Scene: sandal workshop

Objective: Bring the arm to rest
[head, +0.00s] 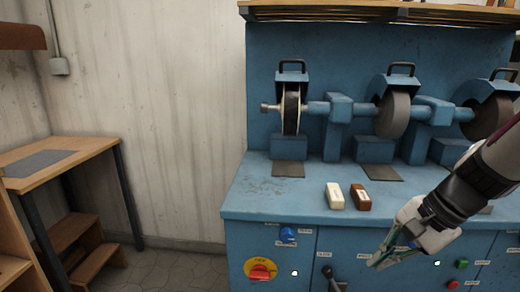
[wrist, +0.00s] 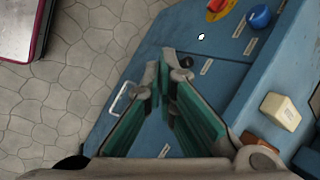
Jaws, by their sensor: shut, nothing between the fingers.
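My arm enters from the right in the head view, and my gripper (head: 378,262) hangs in front of the blue machine's front panel, pointing down and to the left. In the wrist view my gripper (wrist: 163,88) shows its green-padded fingers meeting at the tips. It is shut and nothing is held. The blue machine's cabinet front (wrist: 150,115) lies beyond the fingers. I cannot tell whether the fingertips touch it.
A cream block (head: 334,196) and a brown block (head: 360,197) lie on the blue bench top (head: 255,200). Grinding wheels (head: 392,114) stand behind. A red switch (head: 260,272) and blue knob (head: 287,234) sit on the front. A wooden table (head: 85,150) stands left, with clear floor (head: 180,268) between.

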